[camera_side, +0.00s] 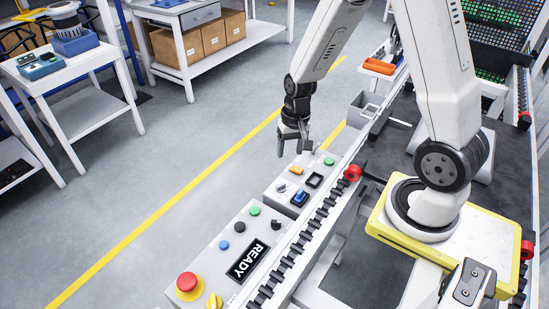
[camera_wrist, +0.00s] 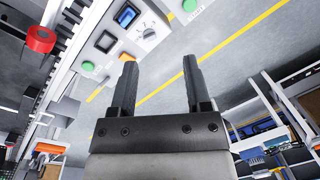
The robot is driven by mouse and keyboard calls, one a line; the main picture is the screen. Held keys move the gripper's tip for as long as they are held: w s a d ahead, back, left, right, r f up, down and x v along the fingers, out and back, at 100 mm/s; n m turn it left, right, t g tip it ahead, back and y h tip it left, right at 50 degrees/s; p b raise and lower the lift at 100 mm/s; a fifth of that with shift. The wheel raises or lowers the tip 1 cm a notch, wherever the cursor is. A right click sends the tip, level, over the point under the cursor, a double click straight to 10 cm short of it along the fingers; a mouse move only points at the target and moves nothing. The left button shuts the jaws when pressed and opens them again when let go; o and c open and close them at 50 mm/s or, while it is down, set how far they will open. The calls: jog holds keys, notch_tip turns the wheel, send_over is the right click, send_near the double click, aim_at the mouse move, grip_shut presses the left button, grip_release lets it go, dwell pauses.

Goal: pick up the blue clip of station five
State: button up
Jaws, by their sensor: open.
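A blue piece (camera_side: 300,197), apparently the blue clip, sits in a dark square holder on a light grey control box (camera_side: 272,198). It also shows near the top edge of the wrist view (camera_wrist: 127,15). My gripper (camera_side: 294,149) points down with its jaws apart and empty, above the far end of the box. In the wrist view my gripper (camera_wrist: 159,57) has clear space between its fingers, and the blue piece lies beyond the left finger. I cannot tell the exact height of the fingers above the box. No station number is readable.
An empty dark square frame (camera_side: 315,180), a green button (camera_side: 329,161), an orange piece (camera_side: 296,170) and a white knob (camera_side: 281,188) share the box. A nearer box carries a READY display (camera_side: 247,260) and red button (camera_side: 187,282). The conveyor rail (camera_side: 318,216) runs alongside.

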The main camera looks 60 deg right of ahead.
jog(key=d+f+m+y, duration=0.2)
jog(key=d+f+m, duration=0.4)
jog(key=f, duration=0.2)
jog(key=m+y, duration=0.1)
jog(key=m, duration=0.4)
send_near(301, 191)
notch_tip(301, 191, down, 2)
jog(key=shift+a+x, duration=0.25)
jog(key=shift+x, duration=1.3)
jog(key=shift+x, duration=2.5)
jog(key=shift+w+a, duration=0.1)
grip_shut()
